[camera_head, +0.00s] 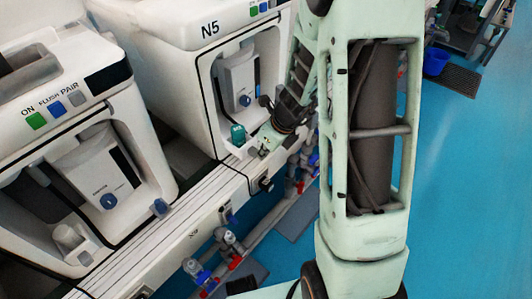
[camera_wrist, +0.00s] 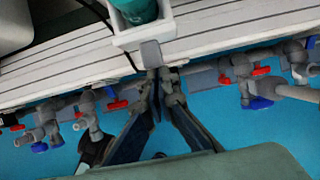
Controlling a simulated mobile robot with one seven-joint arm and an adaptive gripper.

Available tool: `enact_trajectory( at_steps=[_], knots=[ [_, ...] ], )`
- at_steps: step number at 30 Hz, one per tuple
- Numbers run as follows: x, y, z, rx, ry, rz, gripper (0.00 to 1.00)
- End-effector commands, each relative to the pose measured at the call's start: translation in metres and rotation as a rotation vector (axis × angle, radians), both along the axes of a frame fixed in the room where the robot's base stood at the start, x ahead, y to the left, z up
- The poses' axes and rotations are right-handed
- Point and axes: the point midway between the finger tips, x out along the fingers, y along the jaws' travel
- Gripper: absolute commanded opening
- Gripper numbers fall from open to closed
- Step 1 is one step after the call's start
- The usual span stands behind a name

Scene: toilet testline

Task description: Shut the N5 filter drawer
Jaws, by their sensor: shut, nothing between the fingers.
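The N5 filter drawer is a small white tray (camera_wrist: 128,38) at the top of the wrist view, sticking out over the slatted bench top. A teal round filter (camera_wrist: 136,10) sits in it, and a grey tab (camera_wrist: 151,54) is on its front. My gripper (camera_wrist: 162,76) is shut and empty, its fingertips right at the tab; whether they touch it I cannot tell. In the head view the teal filter (camera_head: 238,135) shows at the foot of the white N5 unit (camera_head: 196,90). My arm partly hides the unit's right side and the drawer area.
A second white unit (camera_head: 150,140) with ON, FLUSH and PAIR buttons stands at left. Pipes and valves with red and blue handles (camera_head: 232,240) run below the bench front edge. Blue floor (camera_head: 460,190) is open at right. A blue bucket (camera_head: 436,61) stands farther back.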

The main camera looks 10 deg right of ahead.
Motion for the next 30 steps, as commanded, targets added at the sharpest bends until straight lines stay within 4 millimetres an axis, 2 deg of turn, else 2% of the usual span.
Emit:
enact_trajectory(
  at_steps=[9, 15, 30],
  knots=[
    [0.047, 0.036, 0.006, 0.001, 0.000, 0.004, 0.00],
    [0.068, 0.050, 0.004, 0.000, 0.000, 0.002, 0.00],
    [0.076, 0.057, 0.002, 0.003, -0.006, 0.003, 0.00]
  ],
)
